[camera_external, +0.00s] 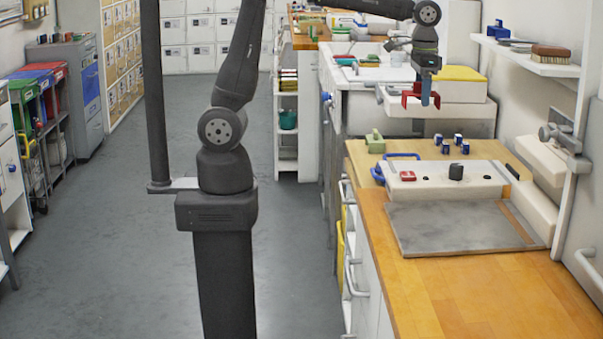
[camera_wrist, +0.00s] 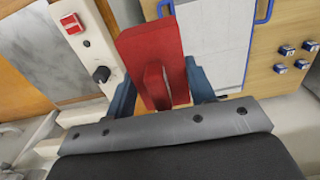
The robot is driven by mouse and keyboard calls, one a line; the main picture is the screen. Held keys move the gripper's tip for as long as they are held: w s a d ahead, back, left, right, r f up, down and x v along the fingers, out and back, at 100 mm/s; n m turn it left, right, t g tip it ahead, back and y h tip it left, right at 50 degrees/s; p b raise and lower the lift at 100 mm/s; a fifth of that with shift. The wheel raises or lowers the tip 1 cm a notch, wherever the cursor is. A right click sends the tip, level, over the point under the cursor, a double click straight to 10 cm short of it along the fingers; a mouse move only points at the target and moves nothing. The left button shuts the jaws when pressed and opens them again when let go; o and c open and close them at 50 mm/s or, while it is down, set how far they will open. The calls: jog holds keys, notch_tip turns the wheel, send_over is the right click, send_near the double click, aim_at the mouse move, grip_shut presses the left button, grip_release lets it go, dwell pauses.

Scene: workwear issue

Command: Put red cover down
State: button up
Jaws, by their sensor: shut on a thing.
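The red cover (camera_external: 411,92) is held up in the air at the back right in the external view, above the level of the wooden counter. It is a flat red plate with a raised part, and it shows large in the wrist view (camera_wrist: 150,46). My gripper (camera_external: 428,92) is shut on the raised part, with a blue finger on each side in the wrist view (camera_wrist: 160,88). The cover touches nothing but the gripper, as far as I can see.
A white control box (camera_external: 440,181) with a red switch (camera_external: 408,176) and black knob (camera_external: 456,172) stands behind a grey plate (camera_external: 450,227) on the counter (camera_external: 450,300). Several blue-topped pieces (camera_external: 455,139) and a green block (camera_external: 375,142) lie behind. A wall shelf (camera_external: 530,62) is right.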

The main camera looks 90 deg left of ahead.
jog(key=s+d, duration=0.5)
jog(key=d, duration=0.7)
jog(key=s+d, duration=0.6)
jog(key=d, duration=0.5)
jog(key=s+d, duration=0.5)
jog(key=d, duration=0.7)
send_over(424, 218)
jog(key=f, duration=1.1)
jog(key=shift+s+d+f, duration=0.2)
jog(key=shift+s+f, duration=0.15)
jog(key=shift+f, duration=0.05)
jog(key=shift+w+a+f, duration=0.15)
jog(key=shift+w+f, duration=0.1)
jog(key=shift+f, duration=1.9)
jog(key=o, duration=0.9)
jog(key=shift+f, duration=0.1)
jog(key=shift+o, duration=0.2)
